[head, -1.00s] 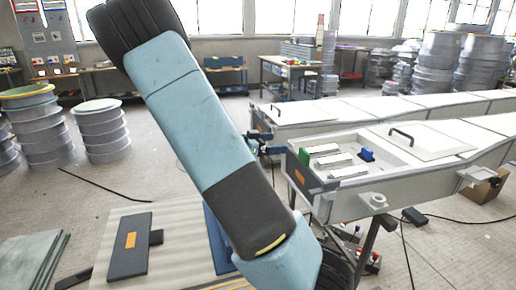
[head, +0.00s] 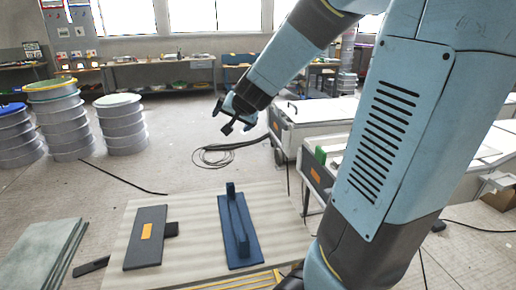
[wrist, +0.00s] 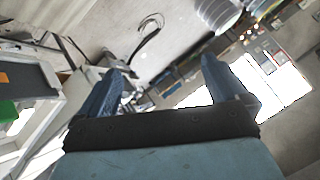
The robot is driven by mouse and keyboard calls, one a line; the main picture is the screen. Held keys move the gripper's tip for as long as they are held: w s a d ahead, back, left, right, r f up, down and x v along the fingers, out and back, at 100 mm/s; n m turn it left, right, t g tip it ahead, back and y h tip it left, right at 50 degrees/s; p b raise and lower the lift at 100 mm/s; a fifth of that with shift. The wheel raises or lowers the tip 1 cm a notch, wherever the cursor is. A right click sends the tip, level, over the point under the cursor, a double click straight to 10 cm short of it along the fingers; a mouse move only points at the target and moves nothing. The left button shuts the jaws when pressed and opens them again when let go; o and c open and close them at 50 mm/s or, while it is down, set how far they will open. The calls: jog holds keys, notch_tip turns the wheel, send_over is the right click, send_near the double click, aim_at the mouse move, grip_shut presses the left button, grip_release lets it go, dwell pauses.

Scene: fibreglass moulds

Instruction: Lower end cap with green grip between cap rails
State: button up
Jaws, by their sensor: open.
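My gripper (head: 228,118) is raised in the air, open and empty, left of the mould ends. In the wrist view its two blue fingers stand wide apart with nothing between them (wrist: 162,65). The green grip (head: 320,155) shows at the near end of the closer mould, beside a dark end panel with an orange label (head: 315,175). My arm hides most of that mould, and I cannot make out the cap rails or whether the cap sits between them. Green also shows at the left edge of the wrist view (wrist: 8,112). The gripper is clear of it.
A blue plate with an upright handle (head: 238,235) and a dark plate with an orange label (head: 146,238) lie on a pale striped surface at the front. A second mould (head: 277,124) stands behind. Stacked drums (head: 120,125) stand left; cables (head: 215,155) lie on open floor.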

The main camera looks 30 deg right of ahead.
jog(key=s+a+r+n+g, duration=0.1)
jog(key=s+a+n+g, duration=0.1)
jog(key=s, duration=1.1)
jog(key=s+a+r+n+g, duration=0.2)
jog(key=s+n, duration=0.3)
jog(key=s, duration=0.8)
jog(key=shift+a+r+g, duration=0.2)
jog(key=shift+a+g, duration=0.1)
jog(key=shift+a, duration=0.15)
jog(key=shift+s, duration=0.15)
